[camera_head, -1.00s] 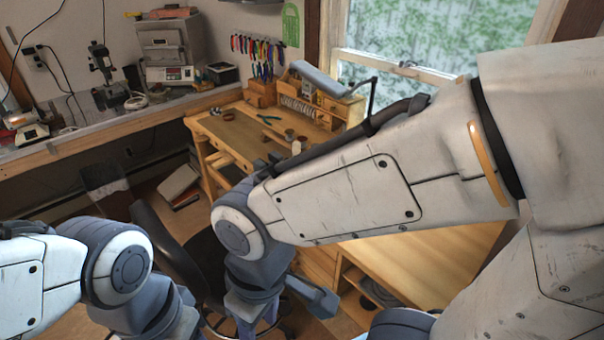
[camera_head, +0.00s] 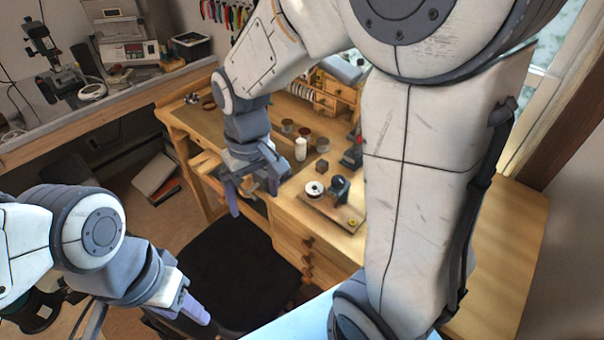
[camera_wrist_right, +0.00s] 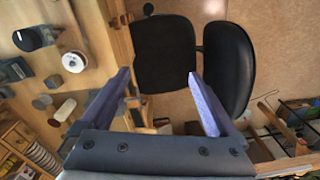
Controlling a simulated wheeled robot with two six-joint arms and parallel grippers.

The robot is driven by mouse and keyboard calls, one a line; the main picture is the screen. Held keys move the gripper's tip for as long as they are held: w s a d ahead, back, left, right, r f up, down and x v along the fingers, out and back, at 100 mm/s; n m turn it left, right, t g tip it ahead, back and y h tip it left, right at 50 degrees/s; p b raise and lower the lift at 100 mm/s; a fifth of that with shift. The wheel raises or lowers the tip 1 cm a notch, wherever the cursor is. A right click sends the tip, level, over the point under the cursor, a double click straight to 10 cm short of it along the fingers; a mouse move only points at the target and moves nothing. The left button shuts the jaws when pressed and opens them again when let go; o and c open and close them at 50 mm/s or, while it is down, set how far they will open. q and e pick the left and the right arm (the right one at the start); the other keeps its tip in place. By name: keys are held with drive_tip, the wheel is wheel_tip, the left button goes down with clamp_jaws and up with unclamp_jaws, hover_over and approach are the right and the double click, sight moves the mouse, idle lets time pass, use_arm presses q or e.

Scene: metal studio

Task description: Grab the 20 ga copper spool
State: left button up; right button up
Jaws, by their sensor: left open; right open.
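Several small spools and pots stand on the workbench; no label is legible, so I cannot tell which is the 20 ga copper spool. In the head view, a brown one (camera_head: 305,132), a grey-brown one (camera_head: 287,126) and another brown one (camera_head: 322,145) stand behind a white cylinder (camera_head: 301,149). A white-flanged spool (camera_head: 315,188) lies nearer the front, also in the right wrist view (camera_wrist_right: 74,62). My right gripper (camera_head: 253,196) is open and empty at the bench's front edge, left of these; its fingers (camera_wrist_right: 157,78) point toward a chair. My left gripper (camera_head: 185,310) is open, low at left.
A black chair (camera_head: 235,270) stands before the bench (camera_head: 330,235). A dark device on a wooden board (camera_head: 340,190) is beside the white-flanged spool. Small drawers (camera_head: 325,100) stand at the back. My right arm hides part of the bench.

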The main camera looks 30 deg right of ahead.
drive_tip(key=w+d+f+m, duration=0.25)
drive_tip(key=w+d, duration=0.35)
drive_tip(key=d, duration=0.4)
drive_tip(key=m+p, duration=0.1)
drive_tip(key=m, duration=0.2)
hover_over(315, 186)
drive_tip(key=shift+h, duration=0.3)
drive_tip(key=f, duration=0.6)
drive_tip(key=shift+w+f, duration=0.15)
drive_tip(key=shift+w, duration=0.1)
drive_tip(key=f, duration=0.1)
drive_tip(key=f+p, duration=0.1)
drive_tip(key=f, duration=0.1)
drive_tip(key=f+p, duration=0.1)
drive_tip(key=f, duration=0.1)
drive_tip(key=shift+s+f, duration=0.25)
drive_tip(key=shift+s, duration=0.05)
drive_tip(key=shift+f, duration=0.2)
drive_tip(key=shift+r, duration=0.1)
clamp_jaws()
